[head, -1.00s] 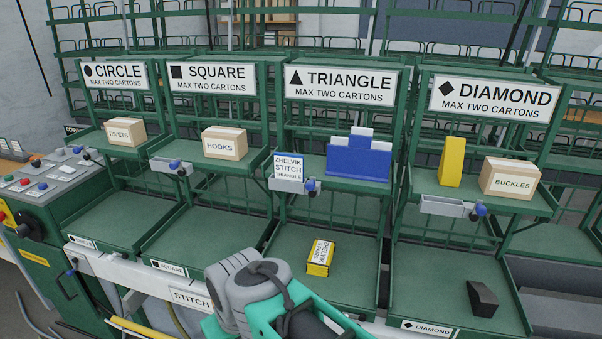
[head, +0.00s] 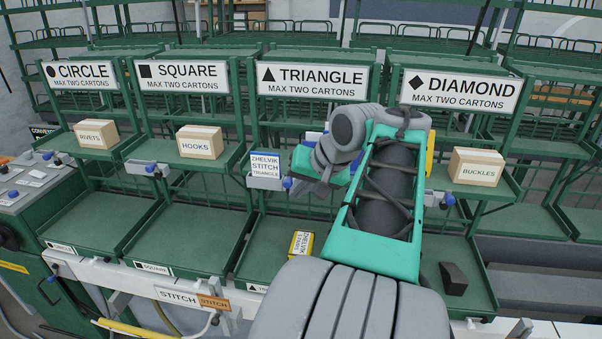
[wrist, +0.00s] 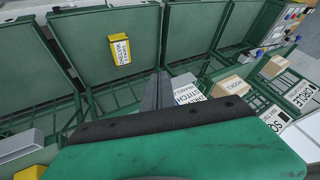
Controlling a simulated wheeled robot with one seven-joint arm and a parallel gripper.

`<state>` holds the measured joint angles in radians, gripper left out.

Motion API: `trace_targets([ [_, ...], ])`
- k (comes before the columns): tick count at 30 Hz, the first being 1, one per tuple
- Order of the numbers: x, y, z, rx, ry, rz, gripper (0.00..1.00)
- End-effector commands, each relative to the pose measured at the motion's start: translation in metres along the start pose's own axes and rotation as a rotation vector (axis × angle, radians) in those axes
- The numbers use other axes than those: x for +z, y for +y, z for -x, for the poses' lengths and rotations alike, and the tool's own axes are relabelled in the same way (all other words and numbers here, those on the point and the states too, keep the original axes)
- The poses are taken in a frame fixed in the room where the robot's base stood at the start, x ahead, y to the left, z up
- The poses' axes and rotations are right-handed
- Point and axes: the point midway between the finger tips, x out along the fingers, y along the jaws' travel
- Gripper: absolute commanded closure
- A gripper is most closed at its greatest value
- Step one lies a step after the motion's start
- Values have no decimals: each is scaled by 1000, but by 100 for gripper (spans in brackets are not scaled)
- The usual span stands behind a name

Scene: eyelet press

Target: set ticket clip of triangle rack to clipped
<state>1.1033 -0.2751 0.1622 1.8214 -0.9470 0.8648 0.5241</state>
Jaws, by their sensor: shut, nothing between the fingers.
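The white ticket (head: 266,168) reading "ZHELVIK STITCH TRIANGLE" stands at the front left of the triangle rack's upper shelf, in a grey holder. The ticket clip (head: 288,183) shows a blue knob at the holder's right end; its setting is too small to tell. The ticket also shows in the wrist view (wrist: 187,88). My gripper is shut and empty; its dark fingers (wrist: 154,90) appear just beside the ticket in the wrist view, with the gap and any contact unclear. In the head view, my arm reaches over the triangle rack and its fingertips are hard to make out.
A yellow carton (head: 301,245) lies on the triangle rack's lower shelf. My arm covers most of the blue item (head: 314,137) on the upper shelf. The hooks carton (head: 200,141) is left and the buckles carton (head: 475,167) right. A dark block (head: 453,278) sits on the diamond lower shelf.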

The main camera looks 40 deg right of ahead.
Motion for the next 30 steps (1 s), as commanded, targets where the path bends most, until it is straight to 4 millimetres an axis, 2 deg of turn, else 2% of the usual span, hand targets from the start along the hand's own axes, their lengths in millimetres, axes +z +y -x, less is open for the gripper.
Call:
trace_targets([
  [1, -16, 22, 23, 7, 30, -48, 100],
  [3, -26, 43, 43, 7, 55, -89, 100],
  [6, -30, 58, 58, 7, 73, -119, 100],
  [16, -30, 60, 59, 6, 76, -121, 100],
  [20, -30, 60, 50, 3, 75, -120, 100],
  [22, -31, 60, 39, 3, 74, -120, 100],
  [30, -35, 60, -19, 4, 72, -119, 100],
])
